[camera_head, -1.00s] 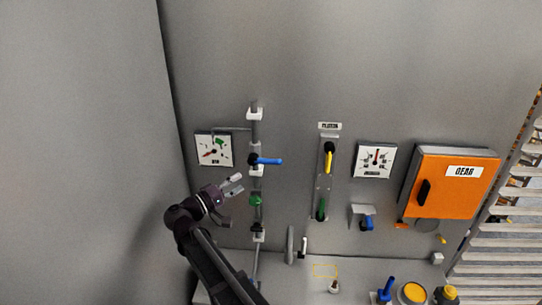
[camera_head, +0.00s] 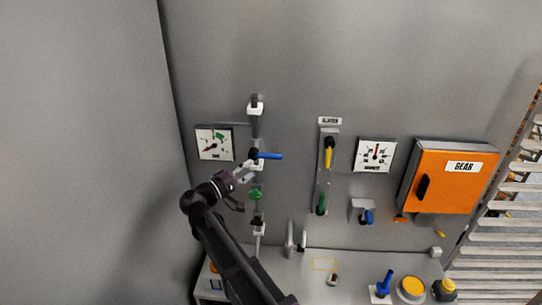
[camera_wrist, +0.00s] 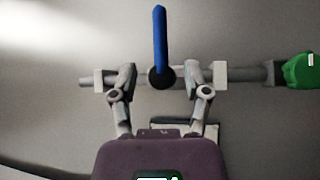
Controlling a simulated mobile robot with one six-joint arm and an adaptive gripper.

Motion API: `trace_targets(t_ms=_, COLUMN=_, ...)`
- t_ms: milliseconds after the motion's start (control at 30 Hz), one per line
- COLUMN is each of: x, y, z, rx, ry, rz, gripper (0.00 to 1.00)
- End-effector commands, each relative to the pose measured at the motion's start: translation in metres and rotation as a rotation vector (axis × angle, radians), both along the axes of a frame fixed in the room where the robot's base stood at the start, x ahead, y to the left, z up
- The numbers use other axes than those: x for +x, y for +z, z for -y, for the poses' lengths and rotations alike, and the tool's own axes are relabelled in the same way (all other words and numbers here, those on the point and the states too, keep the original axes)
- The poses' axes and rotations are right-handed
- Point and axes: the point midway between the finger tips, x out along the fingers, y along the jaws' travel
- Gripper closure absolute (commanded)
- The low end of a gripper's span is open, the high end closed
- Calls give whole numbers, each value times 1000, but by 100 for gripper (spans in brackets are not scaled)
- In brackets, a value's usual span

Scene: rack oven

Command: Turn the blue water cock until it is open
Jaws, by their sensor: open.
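The blue water cock (camera_head: 268,156) sits on a vertical grey pipe on the wall, and its lever points to the right, across the pipe. In the wrist view the blue lever (camera_wrist: 160,40) stands up from a dark hub, with the pipe running sideways behind it. My gripper (camera_head: 247,171) is just left of and slightly below the cock's hub. In the wrist view my gripper (camera_wrist: 162,76) is open, with one finger on each side of the hub. The fingers look apart from the lever; whether they touch the pipe I cannot tell.
A green knob (camera_head: 256,195) is lower on the same pipe. A gauge (camera_head: 214,143) hangs to its left. A yellow and green slider (camera_head: 328,155), a second gauge (camera_head: 376,154) and an orange GEAR box (camera_head: 456,181) are to the right. A shelf (camera_head: 300,272) with buttons lies below.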

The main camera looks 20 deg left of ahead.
Motion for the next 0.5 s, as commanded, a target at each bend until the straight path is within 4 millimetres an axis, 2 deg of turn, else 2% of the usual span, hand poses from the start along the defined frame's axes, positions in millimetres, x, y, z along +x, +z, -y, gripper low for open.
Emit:
trace_targets(t_ms=300, x=43, y=8, z=27, rx=0, ry=-2, rz=0, gripper=39)
trace_targets(t_ms=500, x=64, y=11, z=40, rx=0, ry=-2, rz=0, gripper=39)
